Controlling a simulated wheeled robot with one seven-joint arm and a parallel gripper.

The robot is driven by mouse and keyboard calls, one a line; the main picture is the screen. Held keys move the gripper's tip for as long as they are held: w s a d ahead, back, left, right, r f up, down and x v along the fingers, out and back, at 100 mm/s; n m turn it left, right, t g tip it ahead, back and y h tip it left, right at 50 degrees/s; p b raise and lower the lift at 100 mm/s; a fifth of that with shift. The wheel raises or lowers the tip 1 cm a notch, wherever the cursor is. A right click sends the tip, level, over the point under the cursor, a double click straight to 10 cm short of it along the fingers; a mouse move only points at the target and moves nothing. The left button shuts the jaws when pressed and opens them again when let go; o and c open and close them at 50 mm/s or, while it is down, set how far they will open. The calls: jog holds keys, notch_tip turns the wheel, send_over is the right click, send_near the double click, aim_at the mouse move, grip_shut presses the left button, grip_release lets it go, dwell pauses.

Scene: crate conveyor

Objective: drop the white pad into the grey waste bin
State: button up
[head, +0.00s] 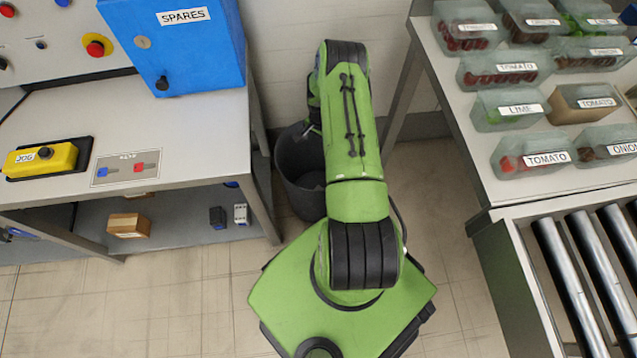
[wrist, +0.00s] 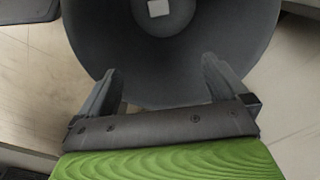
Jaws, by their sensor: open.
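The grey waste bin (head: 301,180) stands on the floor between the two tables, partly hidden by my arm in the head view. In the wrist view the bin (wrist: 225,45) opens toward the camera. A small white pad (wrist: 158,8) lies inside it, on the bin's bottom. My gripper (wrist: 162,85) is open and empty, its two fingers spread at the bin's near rim. In the head view the gripper is mostly hidden behind my arm, and the pad cannot be made out.
A work table (head: 200,130) on the left bears a blue SPARES box (head: 190,60) and a yellow JOG pendant (head: 40,158). A table (head: 480,150) on the right holds several labelled tubs, with a roller conveyor (head: 565,280) before it. Tiled floor (head: 170,300) is clear at the front left.

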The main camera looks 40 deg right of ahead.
notch_tip(320, 180, up, 16)
jog(key=p, duration=0.5)
jog(key=shift+a+f, duration=0.15)
jog(key=shift+a, duration=0.15)
jog(key=a+r+n+t+h, duration=0.1)
jog(key=a+r+n, duration=0.4)
jog(key=r, duration=0.8)
jog(key=a+r+n+t, duration=0.1)
jog(key=a+r+n, duration=0.1)
jog(key=a+r, duration=0.8)
jog(key=s+a+r+n+t, duration=0.1)
jog(key=s+a+r+n, duration=0.25)
jog(key=s, duration=0.35)
jog(key=s+a+r+n+t+y+p, duration=0.1)
jog(key=s+a+r+n, duration=0.3)
jog(key=s, duration=0.3)
jog(key=s+a+r+n+t, duration=0.1)
jog(key=s+a+r+n, duration=0.1)
jog(key=s+a+r, duration=0.4)
notch_tip(320, 180, up, 11)
jog(key=d+p, duration=0.2)
jog(key=p, duration=0.9)
jog(key=shift+d+m+p, duration=0.25)
jog(key=shift+m+p, duration=0.05)
jog(key=shift+m, duration=0.05)
